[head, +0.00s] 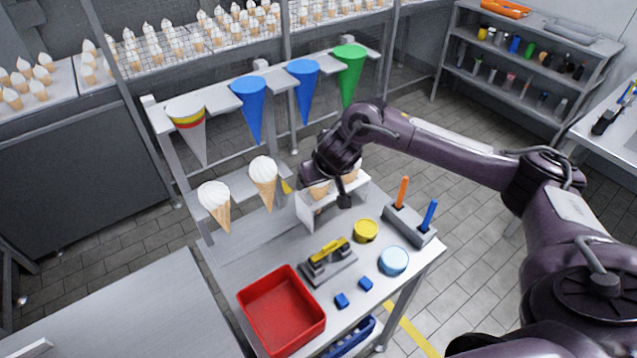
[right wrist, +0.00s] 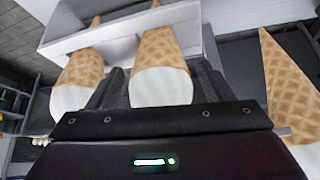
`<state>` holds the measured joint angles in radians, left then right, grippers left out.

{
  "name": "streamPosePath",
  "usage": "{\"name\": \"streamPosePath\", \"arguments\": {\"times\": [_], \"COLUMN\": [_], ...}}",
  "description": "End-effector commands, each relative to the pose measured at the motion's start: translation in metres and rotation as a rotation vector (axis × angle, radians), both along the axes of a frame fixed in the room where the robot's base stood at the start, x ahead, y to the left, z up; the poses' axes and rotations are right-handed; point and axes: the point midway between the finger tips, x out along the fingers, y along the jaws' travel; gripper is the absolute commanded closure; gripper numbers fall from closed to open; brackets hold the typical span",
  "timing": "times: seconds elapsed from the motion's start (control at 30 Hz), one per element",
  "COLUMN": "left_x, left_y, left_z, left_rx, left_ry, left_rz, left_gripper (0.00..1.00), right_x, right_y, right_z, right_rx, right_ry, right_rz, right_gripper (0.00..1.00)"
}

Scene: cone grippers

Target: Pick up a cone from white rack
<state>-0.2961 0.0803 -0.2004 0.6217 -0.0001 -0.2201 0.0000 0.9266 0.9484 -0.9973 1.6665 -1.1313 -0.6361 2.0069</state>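The white rack (head: 308,215) stands on the metal table, its top partly hidden by my right arm. Waffle cones with white tops, one of them a cone (head: 318,190), sit in it. In the right wrist view, the white rack (right wrist: 70,22) holds a middle cone (right wrist: 162,45) and a left cone (right wrist: 82,75). My right gripper (right wrist: 160,88) has its dark fingers on either side of the middle cone, with narrow gaps seeming to show beside it. Another cone (right wrist: 288,90) is at the right, outside the fingers. My left gripper is not in view.
Two more cones (head: 263,172) stand left of the rack. Coloured funnels (head: 253,100) hang behind. A red bin (head: 281,312), yellow-handled tool (head: 328,252), round containers (head: 393,261), blue cubes (head: 342,300) and a grey holder (head: 409,225) with orange and blue handles are on the table.

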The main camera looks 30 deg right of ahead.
Motion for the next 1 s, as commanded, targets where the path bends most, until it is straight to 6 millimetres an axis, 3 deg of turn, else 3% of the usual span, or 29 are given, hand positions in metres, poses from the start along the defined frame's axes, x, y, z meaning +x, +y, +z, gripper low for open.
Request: {"name": "streamPosePath", "arguments": {"times": [0.03,0.23,0.67,0.87,1.0], "left_x": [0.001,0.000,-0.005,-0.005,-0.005], "left_y": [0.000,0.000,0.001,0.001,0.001], "left_z": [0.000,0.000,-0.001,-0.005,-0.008], "left_rx": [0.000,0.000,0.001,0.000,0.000], "left_ry": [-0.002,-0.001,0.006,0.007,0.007], "left_rz": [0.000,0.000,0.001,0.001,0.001], "left_gripper": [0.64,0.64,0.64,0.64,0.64], "right_x": [0.000,0.000,0.001,0.001,0.002], "right_y": [0.000,0.000,0.000,0.001,0.002], "right_z": [0.000,0.000,0.008,0.034,0.065], "right_rx": [0.000,0.000,0.002,0.001,0.004], "right_ry": [0.000,0.000,-0.004,-0.006,-0.008], "right_rz": [0.000,-0.001,-0.001,0.001,0.002], "right_gripper": [0.33,0.57,0.58,0.58,0.58]}}
